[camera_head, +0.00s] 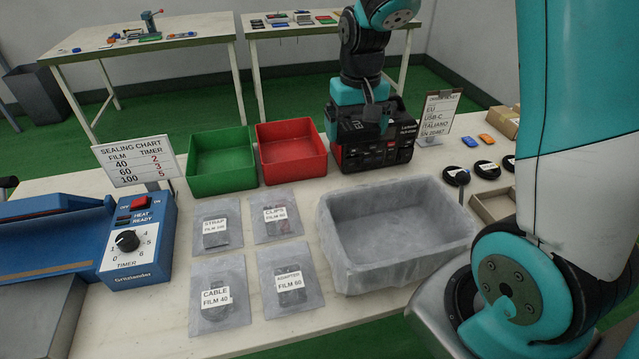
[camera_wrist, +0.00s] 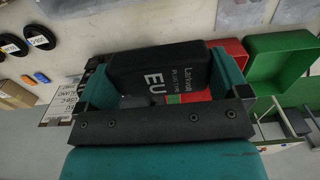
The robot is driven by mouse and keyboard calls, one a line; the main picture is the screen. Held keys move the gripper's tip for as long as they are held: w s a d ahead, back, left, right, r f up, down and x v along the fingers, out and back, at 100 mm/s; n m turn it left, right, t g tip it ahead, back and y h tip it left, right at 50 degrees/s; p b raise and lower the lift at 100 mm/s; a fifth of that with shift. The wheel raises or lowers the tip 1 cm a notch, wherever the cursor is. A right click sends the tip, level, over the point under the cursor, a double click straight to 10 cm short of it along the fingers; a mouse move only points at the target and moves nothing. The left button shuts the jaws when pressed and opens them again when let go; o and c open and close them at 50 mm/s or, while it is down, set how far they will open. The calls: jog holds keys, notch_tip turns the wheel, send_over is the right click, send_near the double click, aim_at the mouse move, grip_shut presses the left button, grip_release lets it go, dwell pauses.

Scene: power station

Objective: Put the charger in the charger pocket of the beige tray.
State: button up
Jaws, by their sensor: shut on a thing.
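My gripper (camera_head: 372,112) hangs over the back of the table, to the right of the red bin. In the wrist view its teal fingers (camera_wrist: 165,62) are shut on the black charger (camera_wrist: 150,72), whose label reads EU. In the head view a black body with red trim and a Larkvolt label (camera_head: 403,130) shows under the gripper. I cannot tell there where the charger ends or whether it touches the table. A beige tray (camera_head: 484,207) lies at the right, largely hidden behind my arm. Its pockets cannot be made out.
A grey tub (camera_head: 345,262) stands in the middle. Red (camera_head: 290,157) and green (camera_head: 221,165) bins stand at the back. Several labelled pouches (camera_head: 285,290) lie in front of them.

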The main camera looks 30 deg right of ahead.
jog(key=shift+w+f, duration=0.2)
jog(key=shift+w, duration=0.1)
notch_tip(320, 180, down, 20)
jog(key=shift+d+r, duration=0.1)
jog(key=shift+r, duration=0.15)
jog(key=shift+f, duration=0.2)
jog(key=o, duration=0.8)
